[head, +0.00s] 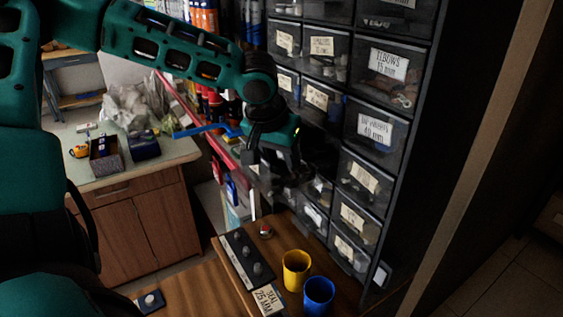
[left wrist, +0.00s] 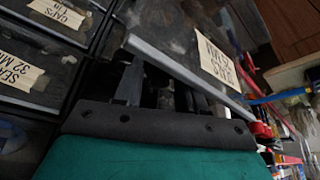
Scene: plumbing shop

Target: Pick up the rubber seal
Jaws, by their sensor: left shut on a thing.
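I cannot pick out a rubber seal in either view. My left gripper (head: 287,172) reaches down against the front of the drawer rack, and its fingers also show in the left wrist view (left wrist: 165,92). It is shut at the front edge of a dark clear drawer (left wrist: 165,42), which carries a paper label whose small text is hard to read. The gripper hides the grip point. The drawer's contents are dark and unclear. My right gripper is not in view.
A rack of labelled drawers (head: 390,65) stands right of my left arm. Below, a wooden surface holds a yellow cup (head: 296,271), a blue cup (head: 319,296), a dark knobbed strip (head: 246,258) and a label card (head: 268,300). A counter (head: 95,175) with boxes stands at left.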

